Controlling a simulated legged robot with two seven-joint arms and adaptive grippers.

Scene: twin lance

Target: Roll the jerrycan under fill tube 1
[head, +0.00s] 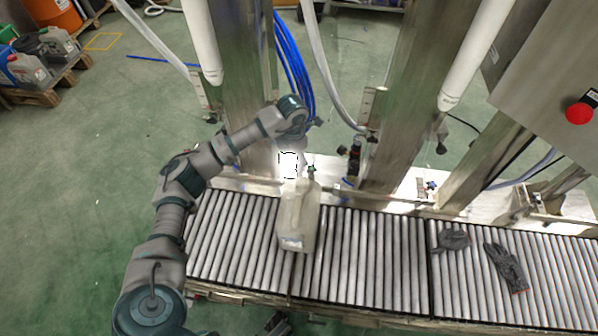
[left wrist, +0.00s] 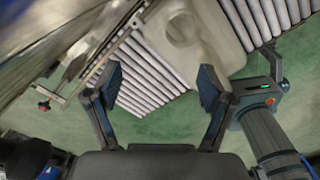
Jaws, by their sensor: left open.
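The jerrycan (head: 298,222), pale and translucent, stands on the roller conveyor (head: 350,265), left of its middle. My left gripper (head: 290,165) is at the jerrycan's top back end, partly lost in a bright glare. In the left wrist view my left gripper (left wrist: 160,80) is open, its two dark fingers apart. The jerrycan (left wrist: 190,40) shows beyond the fingertips there; I cannot tell whether they touch it. Two white fill tubes hang above, a left one (head: 200,40) and a right one (head: 472,55); no number is readable. A dark part (head: 278,322) at the bottom edge may be my right gripper.
Two dark gloves lie on the conveyor's right part, one (head: 452,239) and another (head: 507,268). Steel posts (head: 400,110) and blue hoses (head: 292,65) stand behind. A cabinet with a red button (head: 579,113) is at right. Rollers between jerrycan and gloves are clear.

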